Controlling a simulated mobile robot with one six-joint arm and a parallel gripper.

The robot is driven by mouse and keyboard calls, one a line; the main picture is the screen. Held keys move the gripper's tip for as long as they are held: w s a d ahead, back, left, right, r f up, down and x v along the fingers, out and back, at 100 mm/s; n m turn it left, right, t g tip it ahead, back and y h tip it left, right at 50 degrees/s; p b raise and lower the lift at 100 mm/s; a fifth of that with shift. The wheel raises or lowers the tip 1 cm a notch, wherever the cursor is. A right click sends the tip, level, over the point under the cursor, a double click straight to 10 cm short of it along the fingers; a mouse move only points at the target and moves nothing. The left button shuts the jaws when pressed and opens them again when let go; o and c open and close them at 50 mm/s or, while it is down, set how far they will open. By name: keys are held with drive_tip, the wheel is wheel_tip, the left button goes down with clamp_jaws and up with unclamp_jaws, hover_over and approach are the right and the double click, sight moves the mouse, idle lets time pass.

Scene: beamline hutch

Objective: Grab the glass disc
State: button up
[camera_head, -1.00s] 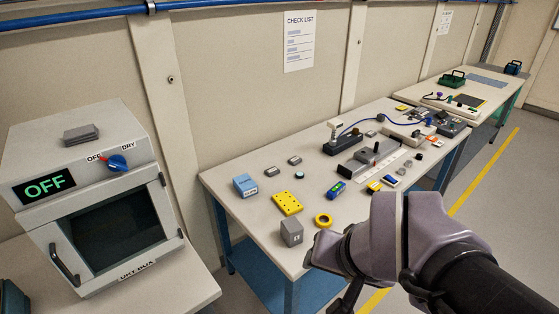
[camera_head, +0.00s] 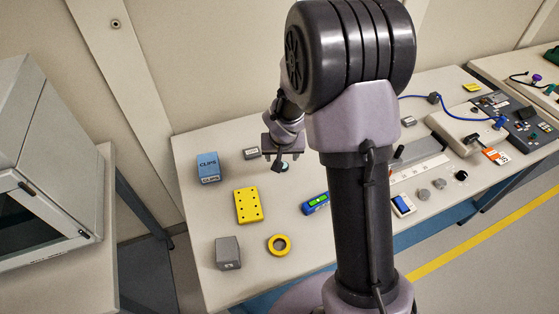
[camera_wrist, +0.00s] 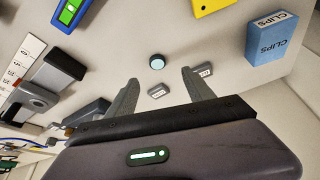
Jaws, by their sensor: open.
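The glass disc (camera_wrist: 156,62) is a small pale blue round piece with a dark rim, lying flat on the table in the wrist view. My gripper (camera_wrist: 160,78) is open and empty, and in that picture the disc shows between and just beyond its fingertips. In the head view my gripper (camera_head: 283,158) is low over the table, and the disc (camera_head: 283,168) is partly hidden at its fingers. I cannot tell the exact height of the fingertips above the table.
A blue clips box (camera_head: 208,168), a yellow perforated plate (camera_head: 249,205), a grey block (camera_head: 228,252), a yellow ring (camera_head: 279,245) and a blue level (camera_head: 316,203) stand around. Small grey labelled blocks (camera_wrist: 158,92) lie near the fingers. My arm hides the table's middle.

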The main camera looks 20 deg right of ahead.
drive_tip(key=b+x, duration=0.1)
drive_tip(key=x, duration=0.5)
drive_tip(key=shift+d+f, duration=0.1)
drive_tip(key=shift+f, duration=0.05)
drive_tip(key=x, duration=0.1)
drive_tip(key=b+x, duration=0.1)
drive_tip(key=x, duration=0.3)
drive_tip(key=shift+w+d+f+b, duration=0.15)
drive_tip(key=shift+w+d+b, duration=0.05)
drive_tip(key=shift+d+b, duration=0.2)
drive_tip(key=shift+c, duration=0.2)
clamp_jaws()
drive_tip(key=shift+r, duration=0.25)
